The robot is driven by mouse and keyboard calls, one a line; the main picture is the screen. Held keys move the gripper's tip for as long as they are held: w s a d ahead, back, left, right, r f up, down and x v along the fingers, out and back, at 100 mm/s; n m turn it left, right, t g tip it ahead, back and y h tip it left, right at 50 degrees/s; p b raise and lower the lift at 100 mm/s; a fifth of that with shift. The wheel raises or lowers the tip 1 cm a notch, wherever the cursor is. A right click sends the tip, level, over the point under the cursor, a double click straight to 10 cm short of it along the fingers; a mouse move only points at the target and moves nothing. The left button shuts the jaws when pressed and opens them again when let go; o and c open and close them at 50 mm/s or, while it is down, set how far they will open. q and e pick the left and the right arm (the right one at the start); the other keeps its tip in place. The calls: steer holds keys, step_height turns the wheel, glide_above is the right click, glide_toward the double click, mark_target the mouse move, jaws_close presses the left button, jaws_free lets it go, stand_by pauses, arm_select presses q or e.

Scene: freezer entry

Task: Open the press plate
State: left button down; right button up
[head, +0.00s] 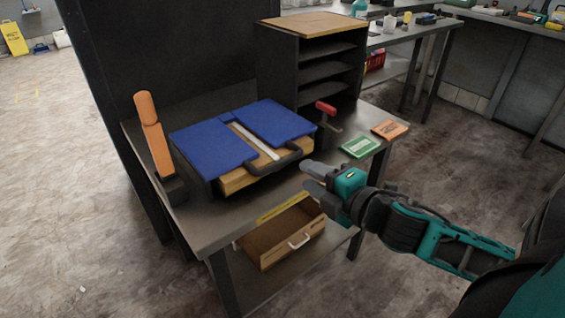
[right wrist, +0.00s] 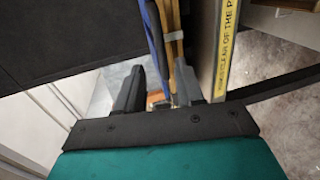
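The press (head: 232,188) sits on the dark table, with a blue press plate (head: 205,150) lying flat over its wooden layer. The plate looks shut. A black handle (head: 288,161) is on its front side. My right gripper (head: 309,178) is open and empty, just right of and in front of the handle, apart from it in the head view. In the right wrist view, the blue plate edge (right wrist: 154,30) and wooden edge (right wrist: 175,38) show beyond the gap between the fingers (right wrist: 158,88). My left gripper is not in view.
An orange-gripped lever (head: 154,135) stands at the table's left, and a red-handled clamp (head: 326,112) at the right. Green (head: 360,147) and orange (head: 390,129) cards lie on the right end. A shelf unit (head: 312,62) stands behind.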

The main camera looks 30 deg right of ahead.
mark_target(286, 163)
steer(key=b+x, duration=0.1)
steer(key=x, duration=0.8)
steer(key=shift+w+f, duration=0.1)
steer(key=shift+w, duration=0.25)
steer(key=shift+c, duration=0.5)
jaws_close()
